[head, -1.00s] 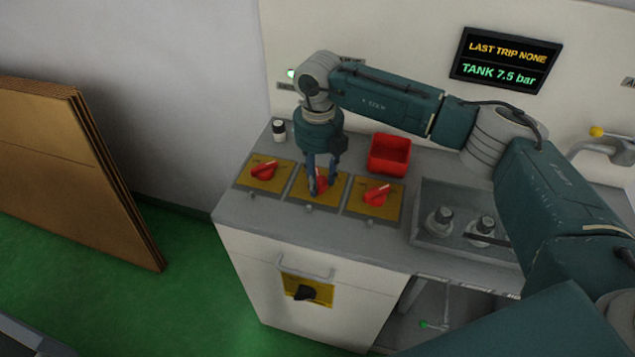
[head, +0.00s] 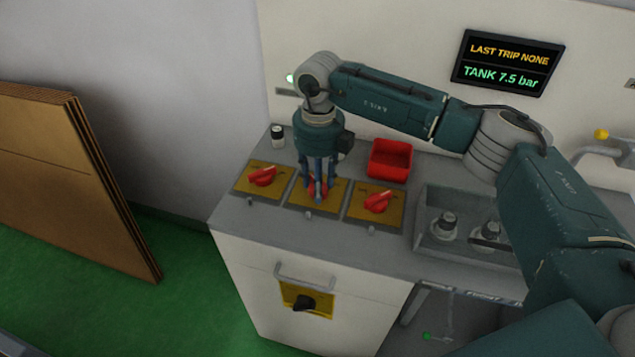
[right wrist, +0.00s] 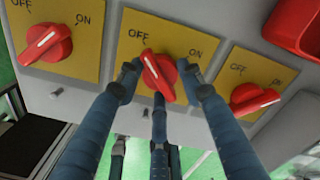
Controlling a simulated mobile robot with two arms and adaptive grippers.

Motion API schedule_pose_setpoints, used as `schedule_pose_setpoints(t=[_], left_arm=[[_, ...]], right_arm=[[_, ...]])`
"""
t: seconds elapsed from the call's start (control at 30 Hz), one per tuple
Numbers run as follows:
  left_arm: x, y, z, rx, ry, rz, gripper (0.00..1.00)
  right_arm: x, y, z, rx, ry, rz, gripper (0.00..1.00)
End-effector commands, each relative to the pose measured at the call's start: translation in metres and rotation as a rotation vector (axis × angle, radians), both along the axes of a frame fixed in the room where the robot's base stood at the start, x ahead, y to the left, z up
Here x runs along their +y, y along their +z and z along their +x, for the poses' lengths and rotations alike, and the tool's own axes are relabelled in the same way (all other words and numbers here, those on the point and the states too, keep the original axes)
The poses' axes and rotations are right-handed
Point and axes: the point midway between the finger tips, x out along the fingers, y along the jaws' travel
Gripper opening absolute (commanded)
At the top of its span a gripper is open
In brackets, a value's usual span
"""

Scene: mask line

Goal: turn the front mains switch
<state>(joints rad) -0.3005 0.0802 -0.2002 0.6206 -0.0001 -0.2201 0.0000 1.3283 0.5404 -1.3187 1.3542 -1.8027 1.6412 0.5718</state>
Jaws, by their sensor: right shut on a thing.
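Three red rotary switches on yellow plates with OFF and ON marks sit in a row on the grey cabinet top. My right gripper (head: 318,191) points down over the middle red switch (right wrist: 160,78) and is shut on it, its blue fingers around the knob. In the right wrist view the middle knob's white line points up-left, towards OFF. The left red switch (head: 262,177) and right red switch (head: 378,202) stand free, their white lines tilted towards the ON side. A black switch (head: 303,303) on a yellow plate is on the cabinet's front face, untouched. My left gripper is out of view.
A red bin (head: 389,159) stands behind the right switch, and a small dark-and-white cylinder (head: 277,136) behind the left one. A grey tray (head: 425,225) with metal fittings is to the right. A handle (head: 305,273) sits above the black switch. Brown panels (head: 70,180) lean at left.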

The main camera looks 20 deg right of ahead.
Motion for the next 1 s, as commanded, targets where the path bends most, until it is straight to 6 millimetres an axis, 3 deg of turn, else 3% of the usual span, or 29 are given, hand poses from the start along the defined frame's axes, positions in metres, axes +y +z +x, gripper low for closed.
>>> schedule_pose_setpoints(t=[0.13,0.17,0.23,0.63,1.0], left_arm=[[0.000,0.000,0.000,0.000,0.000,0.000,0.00],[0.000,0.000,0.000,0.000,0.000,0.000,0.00],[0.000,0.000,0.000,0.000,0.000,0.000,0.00],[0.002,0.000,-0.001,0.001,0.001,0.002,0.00],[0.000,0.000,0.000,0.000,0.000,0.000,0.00]], right_arm=[[-0.002,-0.006,-0.007,0.022,0.003,-0.007,0.11],[-0.002,-0.006,-0.007,0.022,0.003,-0.007,0.43],[-0.002,-0.005,-0.006,0.020,0.003,-0.007,0.55],[-0.001,0.008,-0.002,0.007,0.000,-0.002,0.55],[-0.002,0.083,-0.002,0.006,0.000,-0.003,0.55]])
